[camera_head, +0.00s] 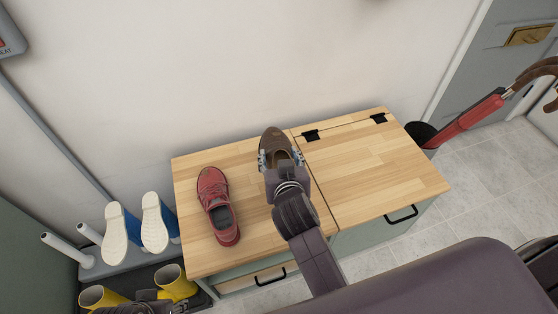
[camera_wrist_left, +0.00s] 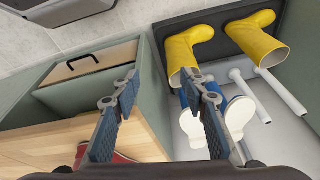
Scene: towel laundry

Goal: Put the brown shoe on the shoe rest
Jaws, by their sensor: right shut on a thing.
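The brown shoe (camera_head: 272,138) is at the middle of the wooden top, near its back edge, in the head view. My right gripper (camera_head: 281,159) is shut on the shoe's near end, with a finger on each side. I cannot tell whether the shoe touches the wood. A grey rack with pale posts (camera_head: 64,249), which may be the shoe rest, stands at the left and bears blue shoes with white soles (camera_head: 121,236). My left gripper (camera_wrist_left: 160,90) is open and empty in the left wrist view, near the boots and rack.
A red shoe (camera_head: 217,205) lies on the wooden cabinet top (camera_head: 374,170), left of the brown one. A red umbrella (camera_head: 474,119) leans at the right. The cabinet top's right half is clear.

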